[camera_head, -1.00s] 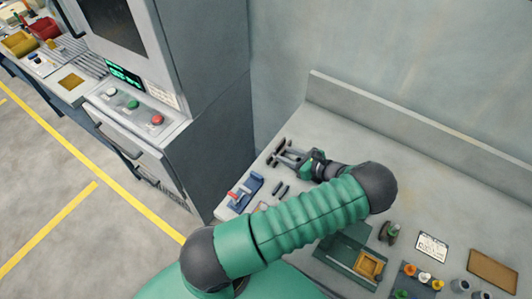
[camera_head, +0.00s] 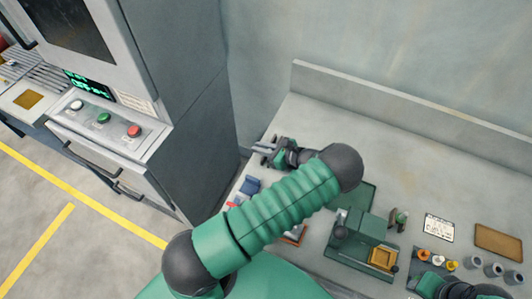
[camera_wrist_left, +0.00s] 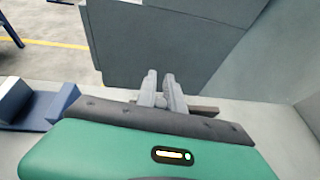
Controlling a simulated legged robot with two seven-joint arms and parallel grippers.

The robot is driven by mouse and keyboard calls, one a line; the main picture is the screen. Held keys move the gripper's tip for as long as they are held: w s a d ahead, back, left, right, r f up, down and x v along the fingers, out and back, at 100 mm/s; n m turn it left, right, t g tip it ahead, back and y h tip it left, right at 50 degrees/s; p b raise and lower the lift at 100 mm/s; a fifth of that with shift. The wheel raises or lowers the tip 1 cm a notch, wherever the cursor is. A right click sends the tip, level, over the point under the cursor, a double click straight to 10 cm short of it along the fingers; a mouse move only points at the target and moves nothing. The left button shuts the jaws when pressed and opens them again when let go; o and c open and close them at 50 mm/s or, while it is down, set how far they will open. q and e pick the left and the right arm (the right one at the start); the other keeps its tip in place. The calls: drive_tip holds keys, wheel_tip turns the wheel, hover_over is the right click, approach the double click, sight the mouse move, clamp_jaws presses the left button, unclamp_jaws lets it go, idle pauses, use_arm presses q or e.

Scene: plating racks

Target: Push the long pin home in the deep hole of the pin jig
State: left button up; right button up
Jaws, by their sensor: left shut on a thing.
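My left gripper (camera_head: 264,148) reaches over the back left of the bench, past my green forearm. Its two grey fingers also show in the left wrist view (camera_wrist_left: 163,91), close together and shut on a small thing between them. That thing is too small and too covered to identify as the long pin. A blue block (camera_head: 250,186), also at the left of the left wrist view (camera_wrist_left: 52,105), stands on the bench nearer me than the gripper. I cannot tell whether it is the pin jig; no deep hole shows. My right gripper (camera_head: 450,287) shows only partly at the bottom edge.
A green fixture (camera_head: 362,232) with a yellow block (camera_head: 383,257) stands mid-bench. Coloured pieces (camera_head: 437,257), grey cups (camera_head: 494,269), a white card (camera_head: 439,228) and a brown board (camera_head: 498,240) lie right. A grey machine (camera_head: 190,110) rises beyond the bench's left edge.

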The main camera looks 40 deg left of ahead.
use_arm(q)
drive_tip(key=shift+d+r, duration=0.1)
drive_tip(key=shift+d, duration=0.2)
clamp_jaws()
drive_tip(key=shift+s+d+r, duration=0.1)
drive_tip(key=shift+d+r, duration=0.1)
drive_tip(key=shift+d, duration=0.2)
use_arm(e)
drive_tip(key=shift+s+d, duration=0.15)
drive_tip(key=shift+d, duration=0.55)
use_arm(q)
drive_tip(key=shift+a+f, duration=0.1)
drive_tip(key=shift+a, duration=0.1)
use_arm(e)
drive_tip(key=shift+a, duration=0.15)
drive_tip(key=shift+f, duration=0.1)
